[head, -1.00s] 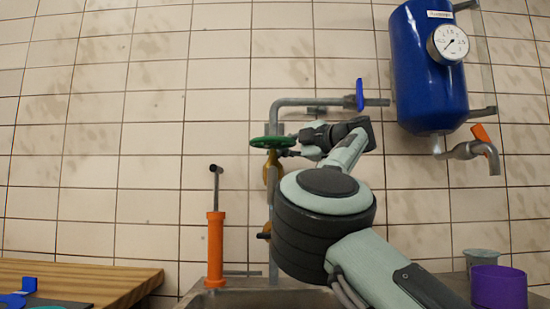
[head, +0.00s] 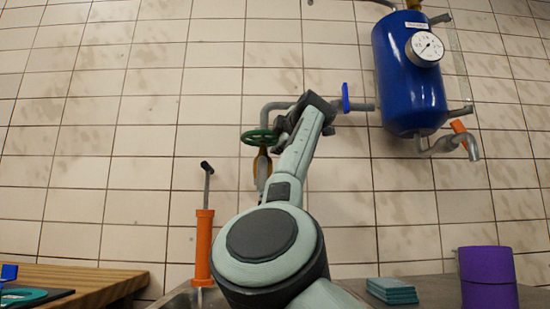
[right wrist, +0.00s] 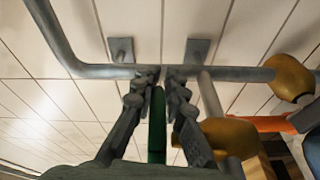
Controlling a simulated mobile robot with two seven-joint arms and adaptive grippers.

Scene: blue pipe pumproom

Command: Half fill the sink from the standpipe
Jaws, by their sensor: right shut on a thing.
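The green handwheel (head: 258,137) sits on the brass valve (head: 262,165) of the grey standpipe (head: 280,106) against the tiled wall. My right gripper (head: 284,134) is shut on the wheel's right rim. In the right wrist view, my right gripper's fingers (right wrist: 160,85) lie on both sides of the green handwheel (right wrist: 157,125), seen edge-on. The metal sink (head: 183,298) shows only as a strip at the bottom; its inside and any water are hidden. My arm covers the standpipe's lower part. My left gripper is out of view.
An orange hand pump (head: 203,248) stands left of my arm. A blue handle (head: 346,98) is on the pipe to the right. A blue tank (head: 410,75) has a gauge and an orange-handled tap (head: 462,137). Teal tiles (head: 392,290) and a purple container (head: 488,280) sit at right.

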